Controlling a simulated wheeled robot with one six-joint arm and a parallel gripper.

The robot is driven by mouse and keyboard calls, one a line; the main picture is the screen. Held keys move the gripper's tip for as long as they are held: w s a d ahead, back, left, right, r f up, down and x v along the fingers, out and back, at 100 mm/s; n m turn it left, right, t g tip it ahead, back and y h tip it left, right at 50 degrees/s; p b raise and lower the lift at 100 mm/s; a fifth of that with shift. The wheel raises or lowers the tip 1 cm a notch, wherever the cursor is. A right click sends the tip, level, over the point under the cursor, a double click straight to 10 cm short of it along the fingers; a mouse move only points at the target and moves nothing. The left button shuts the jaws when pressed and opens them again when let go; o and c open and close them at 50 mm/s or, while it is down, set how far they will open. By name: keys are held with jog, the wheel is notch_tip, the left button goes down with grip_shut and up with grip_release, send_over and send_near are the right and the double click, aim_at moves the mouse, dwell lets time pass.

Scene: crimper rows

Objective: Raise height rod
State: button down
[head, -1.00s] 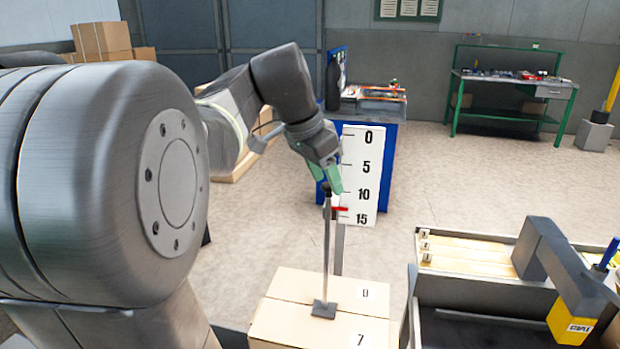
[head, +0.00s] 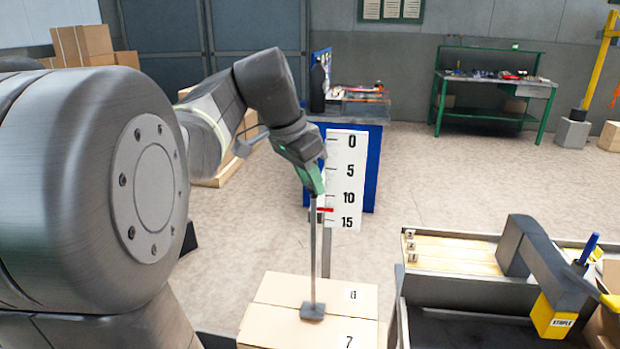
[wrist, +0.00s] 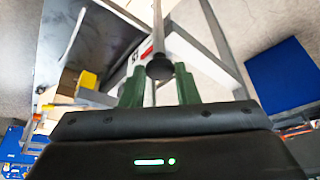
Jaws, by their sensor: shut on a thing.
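The height rod (head: 313,262) is a thin grey upright rod with a dark square foot (head: 312,311) resting on a cardboard box (head: 275,325). Behind it stands a white scale board (head: 346,180) marked 0, 5, 10 and 15 from top to bottom. A red pointer (head: 325,210) sits between the 10 and 15 marks. My gripper (head: 317,188) has its green fingers shut on the rod's top end. In the wrist view the rod's black knob (wrist: 159,68) shows between the two green fingers. In the head view the fingers hide the knob.
Numbered cardboard boxes are stacked under the rod. A blue cabinet (head: 372,165) stands behind the scale. A green workbench (head: 492,90) is at the back; the floor between is open.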

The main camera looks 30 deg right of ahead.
notch_tip(320, 180, up, 15)
jog(key=p, duration=1.2)
jog(key=shift+r, duration=0.15)
jog(key=c, duration=1.1)
grip_release()
jog(key=v, duration=1.3)
jog(key=shift+a+r, duration=0.2)
jog(key=shift+r, duration=0.1)
